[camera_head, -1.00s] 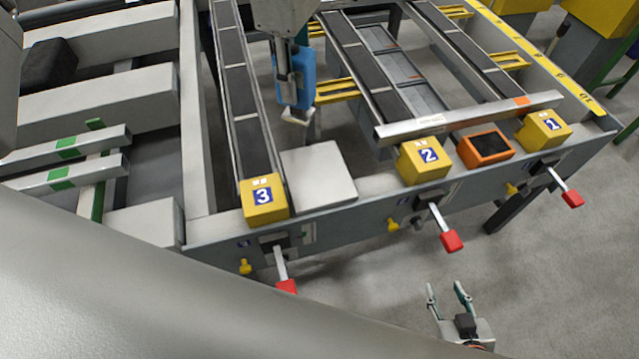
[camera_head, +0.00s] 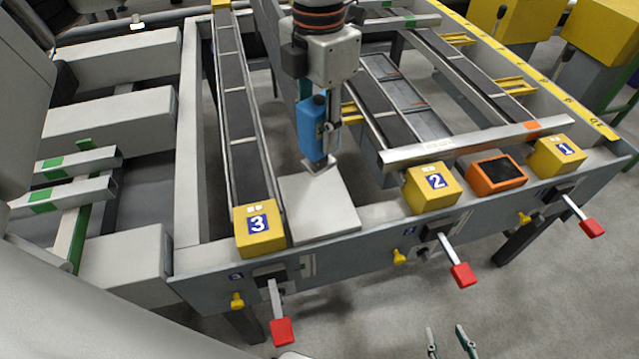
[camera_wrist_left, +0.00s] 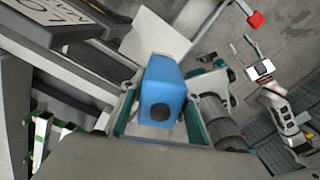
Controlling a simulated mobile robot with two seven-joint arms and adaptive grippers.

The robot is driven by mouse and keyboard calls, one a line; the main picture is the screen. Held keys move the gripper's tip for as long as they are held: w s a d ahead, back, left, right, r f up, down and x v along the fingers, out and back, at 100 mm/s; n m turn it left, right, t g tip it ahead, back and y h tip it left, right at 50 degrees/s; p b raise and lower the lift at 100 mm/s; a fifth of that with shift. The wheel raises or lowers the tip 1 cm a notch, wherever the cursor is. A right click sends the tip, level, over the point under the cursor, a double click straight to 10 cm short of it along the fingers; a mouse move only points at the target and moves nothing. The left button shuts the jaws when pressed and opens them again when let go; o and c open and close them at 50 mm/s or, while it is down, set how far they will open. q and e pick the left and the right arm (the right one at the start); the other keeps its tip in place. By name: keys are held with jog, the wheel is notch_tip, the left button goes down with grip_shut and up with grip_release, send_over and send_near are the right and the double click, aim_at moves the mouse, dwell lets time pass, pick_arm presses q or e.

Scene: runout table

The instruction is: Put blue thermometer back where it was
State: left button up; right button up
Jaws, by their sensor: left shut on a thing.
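The blue thermometer (camera_head: 310,128) hangs upright in my left gripper (camera_head: 325,140), its pale lower end over the far edge of the light grey square plate (camera_head: 322,218). Whether that end touches the plate I cannot tell. In the left wrist view the thermometer (camera_wrist_left: 162,90) sits between the two fingers of my left gripper (camera_wrist_left: 160,115), with a dark round spot on its near end. My right gripper (camera_head: 450,343) shows at the bottom edge of the head view, fingers apart and empty, well away from the plate.
Yellow boxes numbered 3 (camera_head: 259,229), 2 (camera_head: 432,188) and 1 (camera_head: 556,156) stand along the front beam. An orange device with a dark screen (camera_head: 496,174) sits between 2 and 1. Red-ended levers (camera_head: 461,274) stick out in front. A dark conveyor strip (camera_head: 243,150) runs left of the plate.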

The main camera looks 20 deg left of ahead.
aim_at(319, 165)
pick_arm(q)
notch_tip(319, 165, down, 9)
jog(key=shift+b, duration=0.3)
notch_tip(319, 165, down, 4)
jog(key=shift+f, duration=0.2)
jog(key=o, duration=0.9)
jog(key=shift+f, duration=0.1)
